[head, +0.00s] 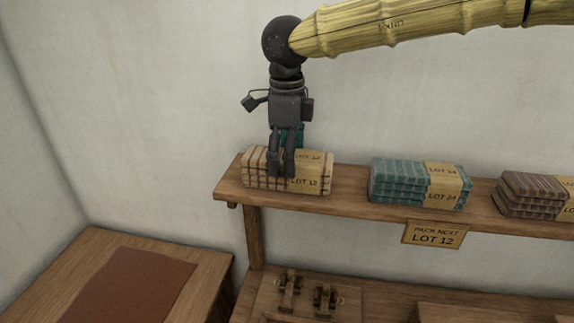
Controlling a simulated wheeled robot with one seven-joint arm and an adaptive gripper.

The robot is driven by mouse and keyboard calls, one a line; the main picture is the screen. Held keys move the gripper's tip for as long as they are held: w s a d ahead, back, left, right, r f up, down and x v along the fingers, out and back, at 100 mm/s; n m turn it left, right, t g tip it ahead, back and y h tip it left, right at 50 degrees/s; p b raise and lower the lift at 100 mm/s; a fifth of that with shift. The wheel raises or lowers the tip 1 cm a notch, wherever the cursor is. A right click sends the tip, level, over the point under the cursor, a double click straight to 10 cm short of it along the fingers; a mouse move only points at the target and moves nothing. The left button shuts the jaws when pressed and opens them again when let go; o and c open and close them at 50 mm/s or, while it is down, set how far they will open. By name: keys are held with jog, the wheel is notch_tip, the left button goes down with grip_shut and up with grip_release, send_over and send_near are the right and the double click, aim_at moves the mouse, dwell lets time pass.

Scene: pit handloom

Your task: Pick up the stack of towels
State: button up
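A stack of cream towels with brown stripes (262,182) lies at the left end of the wooden shelf. Its paper band reads LOT 12. My gripper (281,172) points down from above, its fingers overlapping the middle of this stack in the head view. The fingers hide part of the stack and band. I cannot tell whether they touch the towels or are in front of or above them. The finger gap is unclear from this angle. A sign (433,234) on the shelf's front edge also shows LOT 12.
A teal towel stack (398,183) marked LOT 24 and a brown stack (530,194) lie farther right on the shelf (345,204). Wooden fittings (289,290) sit below. A table (206,268) with a red-brown mat (125,287) is at lower left. A wall is behind.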

jog(key=shift+f, duration=0.2)
jog(key=c, duration=1.2)
jog(key=shift+r, duration=0.15)
